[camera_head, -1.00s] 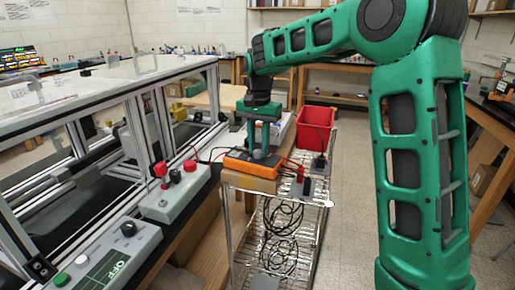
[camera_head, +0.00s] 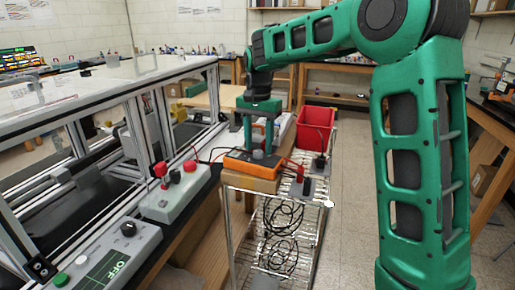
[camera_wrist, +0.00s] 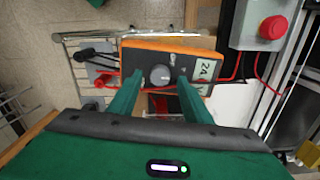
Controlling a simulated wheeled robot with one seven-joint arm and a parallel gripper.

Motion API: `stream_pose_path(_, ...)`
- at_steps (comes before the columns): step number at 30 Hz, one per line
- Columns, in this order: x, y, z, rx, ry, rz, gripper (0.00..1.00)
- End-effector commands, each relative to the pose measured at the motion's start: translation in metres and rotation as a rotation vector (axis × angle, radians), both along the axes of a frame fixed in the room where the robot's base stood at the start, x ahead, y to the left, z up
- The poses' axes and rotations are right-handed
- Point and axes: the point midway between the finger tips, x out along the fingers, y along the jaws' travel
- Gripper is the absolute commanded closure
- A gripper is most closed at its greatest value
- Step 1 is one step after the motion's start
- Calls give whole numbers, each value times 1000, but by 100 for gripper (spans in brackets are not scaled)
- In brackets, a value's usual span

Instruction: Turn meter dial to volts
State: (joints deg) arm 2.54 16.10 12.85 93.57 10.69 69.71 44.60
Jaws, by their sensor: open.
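The orange meter (camera_head: 250,162) lies on a cardboard box (camera_head: 250,183) on top of a wire cart. In the wrist view the meter (camera_wrist: 135,46) shows its grey round dial (camera_wrist: 160,75) and a display (camera_wrist: 205,70) reading what looks like 24. My gripper (camera_head: 259,146) points down over the meter. In the wrist view my gripper (camera_wrist: 153,90) is open, with its two green fingers apart on either side of the dial. I cannot tell whether the fingers touch the dial or the meter. The dial's markings are too small to read.
Red and black leads run from the meter to plugs (camera_head: 306,184) on the cart. A red bin (camera_head: 315,127) stands behind on the cart.

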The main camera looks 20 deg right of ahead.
Motion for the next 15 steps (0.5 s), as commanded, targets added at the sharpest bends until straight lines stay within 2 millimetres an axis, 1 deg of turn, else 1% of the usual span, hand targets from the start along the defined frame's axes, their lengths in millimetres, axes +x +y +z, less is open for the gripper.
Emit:
stream_pose_path(9, 1, 1, 58, -1, -4, -1, 55)
stream_pose_path(12, 1, 1, 74, 0, -3, 0, 55)
stream_pose_path(15, 1, 1, 85, -1, -2, -1, 55)
